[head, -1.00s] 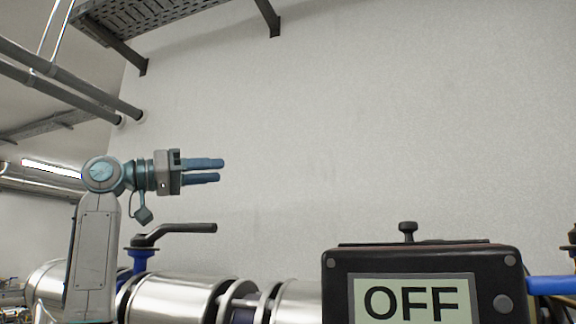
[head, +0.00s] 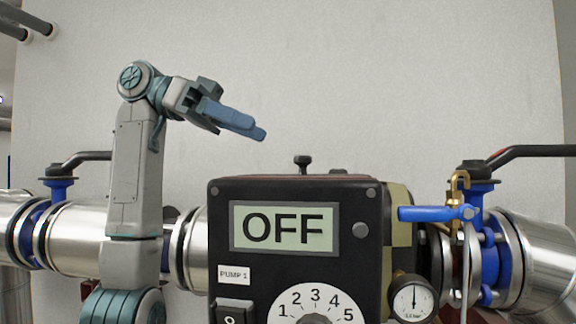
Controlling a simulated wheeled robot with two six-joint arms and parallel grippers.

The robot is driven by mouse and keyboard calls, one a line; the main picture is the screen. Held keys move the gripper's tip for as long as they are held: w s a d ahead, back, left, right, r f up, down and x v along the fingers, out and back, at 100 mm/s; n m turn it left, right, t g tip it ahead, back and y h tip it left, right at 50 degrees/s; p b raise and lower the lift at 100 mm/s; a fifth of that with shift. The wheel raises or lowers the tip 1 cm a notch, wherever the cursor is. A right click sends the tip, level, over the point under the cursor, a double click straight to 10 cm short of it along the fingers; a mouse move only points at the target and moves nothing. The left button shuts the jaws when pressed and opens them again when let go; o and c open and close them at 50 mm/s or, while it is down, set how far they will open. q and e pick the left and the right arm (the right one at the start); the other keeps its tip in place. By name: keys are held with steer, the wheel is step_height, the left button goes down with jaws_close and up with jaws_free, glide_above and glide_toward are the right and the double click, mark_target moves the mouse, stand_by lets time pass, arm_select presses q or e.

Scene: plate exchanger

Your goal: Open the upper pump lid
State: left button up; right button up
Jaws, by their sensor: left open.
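The upper pump is a black control box (head: 219,240) with an OFF display (head: 283,228) and a PUMP 1 label (head: 234,275). Its lid (head: 350,178) is seen nearly edge-on along the top, with a small dark knob (head: 303,163) standing up on it; the lid looks shut. My left gripper (head: 258,135) is above and to the left of the knob, apart from it, with blue fingers angled down to the right. It is open and empty. My right gripper is not in view.
Silver pipes (head: 78,238) run on both sides of the box. A black-handled valve (head: 60,185) stands at left, another (head: 480,185) at right. A blue lever (head: 432,213) and a gauge (head: 411,302) sit right of the box. The space above the lid is clear.

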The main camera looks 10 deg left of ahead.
mark_target(305, 168)
arm_select(q)
steer(key=shift+f+b+x, duration=0.15)
steer(key=shift+b+x, duration=0.85)
steer(key=shift+b, duration=0.65)
steer(key=shift+f+b+x, duration=0.15)
steer(key=shift+b+x, duration=0.85)
steer(key=shift+b, duration=0.6)
steer(key=shift+s+d+f, duration=0.15)
steer(key=shift+d, duration=1.05)
steer(key=shift+d+f, duration=0.2)
steer(key=shift+d, duration=0.05)
jaws_close()
steer(key=shift+w+f, duration=0.15)
steer(key=shift+w, duration=0.2)
steer(key=shift+s, duration=0.1)
steer(key=shift+f, duration=0.15)
